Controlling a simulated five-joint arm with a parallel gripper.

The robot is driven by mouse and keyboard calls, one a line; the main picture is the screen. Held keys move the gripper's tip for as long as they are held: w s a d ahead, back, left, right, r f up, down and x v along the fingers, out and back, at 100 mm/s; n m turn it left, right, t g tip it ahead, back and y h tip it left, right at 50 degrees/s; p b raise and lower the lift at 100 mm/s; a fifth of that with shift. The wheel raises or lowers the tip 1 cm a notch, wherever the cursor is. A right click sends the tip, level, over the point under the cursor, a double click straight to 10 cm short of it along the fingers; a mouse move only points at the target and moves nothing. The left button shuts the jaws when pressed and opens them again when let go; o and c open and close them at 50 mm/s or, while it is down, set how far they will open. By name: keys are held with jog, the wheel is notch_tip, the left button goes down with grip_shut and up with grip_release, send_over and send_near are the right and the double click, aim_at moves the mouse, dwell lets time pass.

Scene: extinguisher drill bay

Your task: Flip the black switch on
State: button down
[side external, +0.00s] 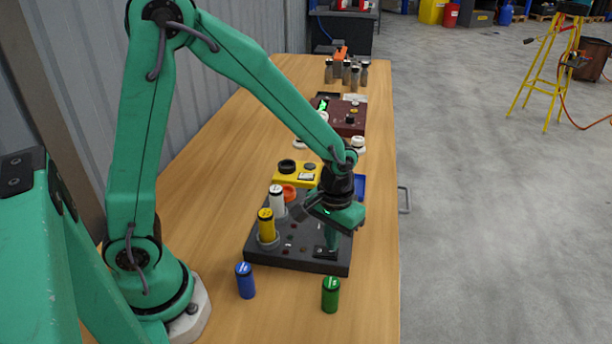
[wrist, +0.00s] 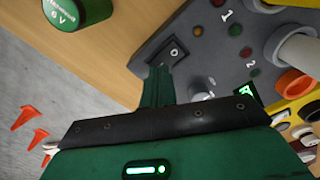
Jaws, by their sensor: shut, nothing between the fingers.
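The black switch (side external: 322,252) sits in a small plate at the front right corner of the dark grey panel (side external: 270,254). In the wrist view the switch (wrist: 173,54) shows a round white mark at its far end, and my fingers hide part of it. Which way it is tipped I cannot tell. My green gripper (side external: 332,244) points down, shut and empty, with its tips right at the switch. In the wrist view the gripper (wrist: 158,74) overlaps the near side of the switch plate. Whether the tips touch it I cannot tell.
A yellow cylinder (side external: 266,226) and a white cylinder (side external: 276,202) stand in holders on the panel. A blue cylinder (side external: 245,280) and a green cylinder (side external: 331,294) stand on the wooden table (side external: 372,300) in front. A yellow box (side external: 290,180) lies behind the panel.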

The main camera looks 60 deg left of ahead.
jog(key=shift+f, duration=0.65)
dwell(0.6)
jog(key=shift+r, duration=3.45)
jog(key=shift+r, duration=0.1)
jog(key=s+a+r+m+t, duration=0.3)
jog(key=s+a+r+t, duration=0.2)
jog(key=s+r, duration=0.7)
jog(key=a+r, duration=0.1)
jog(key=a, duration=0.1)
jog(key=shift+a+t, duration=0.3)
